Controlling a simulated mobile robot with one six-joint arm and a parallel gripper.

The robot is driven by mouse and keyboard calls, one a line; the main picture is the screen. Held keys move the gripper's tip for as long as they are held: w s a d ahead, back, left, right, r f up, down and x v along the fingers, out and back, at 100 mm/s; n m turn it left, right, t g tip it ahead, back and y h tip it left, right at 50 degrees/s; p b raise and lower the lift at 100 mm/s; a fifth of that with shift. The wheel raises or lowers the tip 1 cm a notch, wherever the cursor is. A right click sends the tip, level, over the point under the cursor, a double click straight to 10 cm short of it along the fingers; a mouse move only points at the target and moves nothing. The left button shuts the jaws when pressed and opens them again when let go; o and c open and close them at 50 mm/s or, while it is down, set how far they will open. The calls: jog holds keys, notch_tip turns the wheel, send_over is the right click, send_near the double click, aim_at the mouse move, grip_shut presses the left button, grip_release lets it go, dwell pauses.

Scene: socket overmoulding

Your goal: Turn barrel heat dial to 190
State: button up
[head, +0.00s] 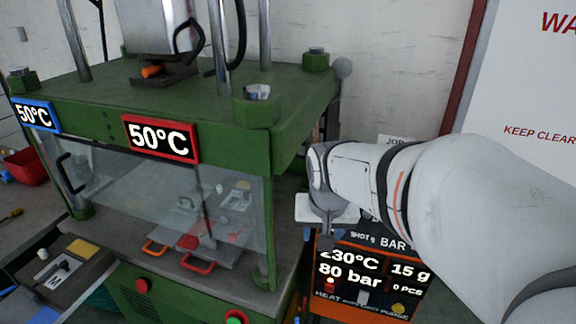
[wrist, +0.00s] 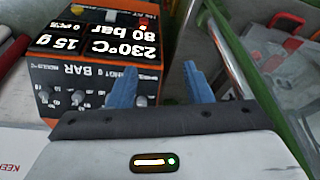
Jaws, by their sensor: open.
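The orange and black control box (head: 370,270) stands at the lower right of the head view, partly behind my arm. Its display reads 230°C, 15 g and 80 bar. In the wrist view the same box (wrist: 105,40) shows upside down, with several small knobs (wrist: 78,98) on the face bearing the BAR label. I cannot tell which knob is the barrel heat dial; one finger hides part of that face. My gripper (wrist: 160,70) is open, its blue fingers apart with nothing between them. In the head view it hangs at the box's upper left.
The green press (head: 200,95) fills the left, with 50°C displays (head: 160,138) and a clear guard. Its corner and post stand close beside my gripper. A bench with small parts (head: 55,268) lies lower left. A warning sign (head: 530,90) hangs at right.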

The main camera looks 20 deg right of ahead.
jog(key=w+d+f+m+h, duration=0.25)
jog(key=w+d+m, duration=0.6)
jog(key=w, duration=0.65)
jog(key=shift+n+t+y, duration=0.3)
jog(key=shift+n+y, duration=0.15)
jog(key=shift+n, duration=0.5)
jog(key=x, duration=0.3)
jog(key=d+x, duration=0.1)
jog(key=x, duration=0.4)
jog(key=shift+w+d, duration=0.15)
jog(key=shift+d, duration=0.3)
jog(key=shift+a, duration=0.1)
jog(key=c, duration=1)
